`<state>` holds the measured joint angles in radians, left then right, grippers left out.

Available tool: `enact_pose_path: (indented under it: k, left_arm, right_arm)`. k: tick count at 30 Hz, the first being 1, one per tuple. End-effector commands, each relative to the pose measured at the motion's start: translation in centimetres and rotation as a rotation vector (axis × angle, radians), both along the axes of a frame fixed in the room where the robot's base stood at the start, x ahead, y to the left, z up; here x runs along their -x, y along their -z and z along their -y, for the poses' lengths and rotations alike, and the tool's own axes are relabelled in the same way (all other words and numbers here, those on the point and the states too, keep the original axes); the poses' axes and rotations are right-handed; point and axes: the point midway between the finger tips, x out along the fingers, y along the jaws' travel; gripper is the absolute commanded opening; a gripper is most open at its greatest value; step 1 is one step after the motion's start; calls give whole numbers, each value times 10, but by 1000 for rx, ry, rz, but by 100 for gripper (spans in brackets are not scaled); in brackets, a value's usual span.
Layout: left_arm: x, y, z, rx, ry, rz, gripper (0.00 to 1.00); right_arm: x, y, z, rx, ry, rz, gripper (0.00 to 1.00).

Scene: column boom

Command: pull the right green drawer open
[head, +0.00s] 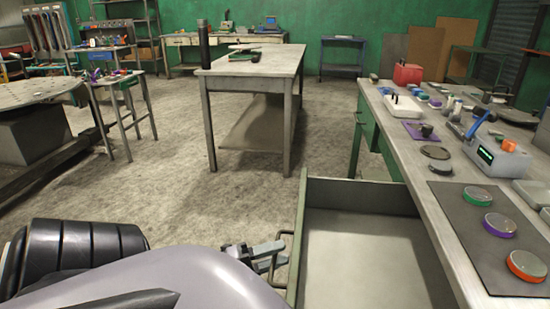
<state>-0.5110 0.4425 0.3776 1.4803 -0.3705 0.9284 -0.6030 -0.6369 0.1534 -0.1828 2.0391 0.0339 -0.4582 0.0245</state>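The right green drawer (364,195) stands well out from the workbench at the lower right. Its grey inside is empty where I can see it, and its near end is cut off by the picture's bottom edge. Its green front panel (299,240) faces left and carries a bar handle (284,233). My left gripper (279,254) is at this handle, its fingers reaching to the bar from the left. Whether the fingers press on the bar is too small to tell. My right gripper is out of view.
The workbench (412,165) on the right holds a red box (407,74), a grey device (497,155) and round coloured pucks on a dark mat (460,222). A table (270,65) stands ahead. Open floor (175,190) lies left of the drawer.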

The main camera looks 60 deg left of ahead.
Motion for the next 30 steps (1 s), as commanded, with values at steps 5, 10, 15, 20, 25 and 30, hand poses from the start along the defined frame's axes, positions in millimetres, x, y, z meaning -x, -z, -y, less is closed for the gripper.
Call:
enact_pose_path:
  k: [5, 10, 15, 20, 25, 30]
  left_arm:
    - [3, 1, -1, 1, -1, -1, 38]
    - [25, 6, -9, 1, -2, -4, 38]
    - [51, 11, -17, 1, -1, -4, 38]
    - [64, 13, -22, 1, -1, 0, 38]
    - [67, 13, -23, 0, -1, 1, 38]
    - [67, 13, -23, 0, -1, 0, 38]
  right_arm:
    - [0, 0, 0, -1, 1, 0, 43]
    - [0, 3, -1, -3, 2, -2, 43]
    - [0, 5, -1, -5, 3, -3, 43]
    - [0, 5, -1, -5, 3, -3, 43]
    - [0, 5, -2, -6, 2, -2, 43]
    - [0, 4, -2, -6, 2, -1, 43]
